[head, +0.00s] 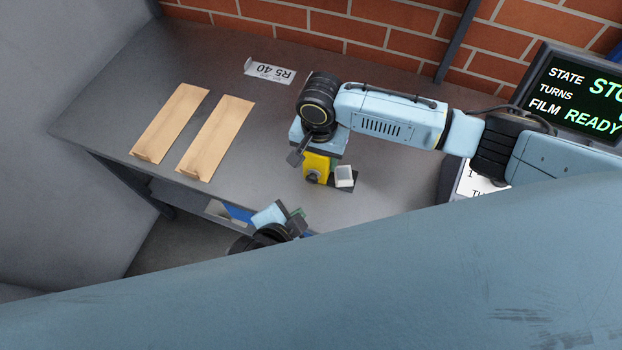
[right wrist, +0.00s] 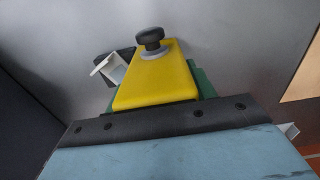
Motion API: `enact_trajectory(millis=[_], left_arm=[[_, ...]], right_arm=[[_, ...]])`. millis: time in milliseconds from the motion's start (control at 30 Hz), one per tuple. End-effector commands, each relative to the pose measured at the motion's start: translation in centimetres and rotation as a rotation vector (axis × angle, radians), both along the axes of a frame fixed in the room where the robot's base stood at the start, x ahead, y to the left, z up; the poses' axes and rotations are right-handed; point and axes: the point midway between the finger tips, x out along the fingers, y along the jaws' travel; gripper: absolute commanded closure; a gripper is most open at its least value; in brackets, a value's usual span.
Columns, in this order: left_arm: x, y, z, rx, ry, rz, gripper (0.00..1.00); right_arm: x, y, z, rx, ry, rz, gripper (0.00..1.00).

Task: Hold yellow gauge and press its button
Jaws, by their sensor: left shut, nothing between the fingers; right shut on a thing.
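The yellow gauge (head: 316,166) is at the front edge of the grey table, below my right gripper (head: 318,153). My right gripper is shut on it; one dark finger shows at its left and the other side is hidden. In the right wrist view the yellow gauge (right wrist: 158,80) stands out beyond the dark gripper edge, with a black round button (right wrist: 151,37) on a grey collar. The button also shows in the head view (head: 312,177), facing the front. My left gripper (head: 293,213) is shut and empty, below and left of the gauge, apart from it.
A small white piece (head: 344,176) sits beside the gauge. Two tan strips (head: 168,122) (head: 215,138) lie at the left of the table, and a label marked R5 40 (head: 269,71) lies at the back. A screen (head: 578,92) stands at the right. My own pale blue arm hides the lower foreground.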

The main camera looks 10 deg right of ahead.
Motion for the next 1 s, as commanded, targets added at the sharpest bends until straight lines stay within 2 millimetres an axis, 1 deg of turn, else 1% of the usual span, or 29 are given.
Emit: enact_trajectory(millis=[400, 433, 600, 867, 967, 1000], left_arm=[[0.04, -0.02, 0.0, 0.0, 0.0, 0.0, 1.0], [0.04, -0.03, 0.01, 0.0, 0.0, 0.0, 1.0], [0.06, -0.03, 0.01, 0.0, 0.0, 0.0, 1.0], [0.06, -0.03, 0.01, -0.001, 0.0, 0.001, 1.0], [0.06, -0.03, 0.01, -0.001, 0.0, 0.001, 1.0], [0.06, -0.03, 0.01, -0.001, 0.0, 0.001, 1.0]], right_arm=[[0.04, 0.02, 0.06, 0.0, -0.001, 0.0, 0.77], [0.04, 0.02, 0.06, 0.0, -0.001, 0.0, 0.43], [0.02, 0.02, 0.04, 0.001, -0.001, 0.0, 0.21], [0.01, 0.02, 0.05, 0.001, -0.001, 0.0, 0.2], [0.05, 0.04, 0.53, 0.002, -0.001, 0.0, 0.2], [0.07, 0.06, 0.96, 0.003, -0.003, 0.0, 0.2]])
